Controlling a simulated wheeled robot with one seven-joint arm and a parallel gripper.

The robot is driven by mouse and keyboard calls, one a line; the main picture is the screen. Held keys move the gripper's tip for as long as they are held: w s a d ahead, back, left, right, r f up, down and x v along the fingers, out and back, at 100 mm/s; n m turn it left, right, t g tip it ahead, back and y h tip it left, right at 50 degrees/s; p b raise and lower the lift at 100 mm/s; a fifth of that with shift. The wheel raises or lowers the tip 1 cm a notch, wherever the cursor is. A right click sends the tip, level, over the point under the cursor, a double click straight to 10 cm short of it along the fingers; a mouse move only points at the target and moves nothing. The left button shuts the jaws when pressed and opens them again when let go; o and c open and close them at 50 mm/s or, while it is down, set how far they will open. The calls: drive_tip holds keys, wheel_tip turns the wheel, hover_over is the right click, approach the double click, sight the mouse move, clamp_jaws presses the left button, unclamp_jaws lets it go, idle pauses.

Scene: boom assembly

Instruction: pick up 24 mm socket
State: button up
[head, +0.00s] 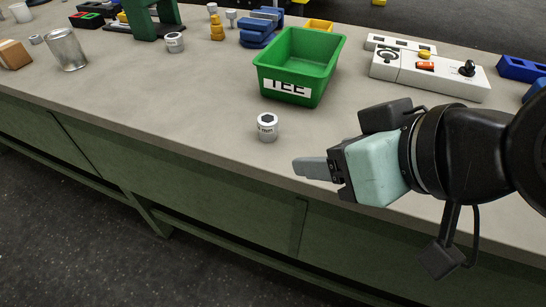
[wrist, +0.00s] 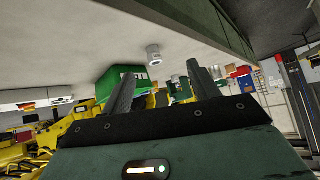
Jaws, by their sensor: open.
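A silver socket (head: 267,127) with a white label and a dark hex opening on top stands upright near the bench's front edge. Its label is too small to read for size. My gripper (head: 300,168) is to the right of it and nearer the front edge, apart from it, with its fingers pointing left. In the wrist view my gripper (wrist: 161,68) has its two fingers spread with nothing between them. The socket (wrist: 153,54) shows beyond the fingertips there. Another similar labelled socket (head: 174,43) stands farther back on the left.
A green bin (head: 298,62) with a white label stands behind the near socket. A white fixture board (head: 430,72) lies at the back right. A metal can (head: 67,50) and a green press frame (head: 152,18) stand at the left. The bench around the near socket is clear.

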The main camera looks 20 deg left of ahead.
drive_tip(key=a+f+t+y+b, duration=0.25)
drive_tip(key=f+b, duration=0.35)
drive_tip(key=b, duration=0.3)
drive_tip(key=m+t+p, duration=0.2)
drive_tip(key=t+p, duration=0.2)
drive_tip(key=t, duration=0.3)
approach(268, 120)
drive_tip(key=shift+w+d+r+g+y, duration=0.1)
drive_tip(key=shift+d+r+g+y, duration=0.15)
drive_tip(key=shift+r, duration=0.15)
drive_tip(key=shift+w+a+f, duration=0.1)
drive_tip(key=shift+w+a, duration=0.1)
drive_tip(key=x, duration=0.9)
drive_tip(key=shift+w+a+f+b, duration=0.25)
drive_tip(key=shift+w+f+b, duration=0.05)
drive_tip(key=shift+b, duration=0.1)
drive_tip(key=c, duration=1.1)
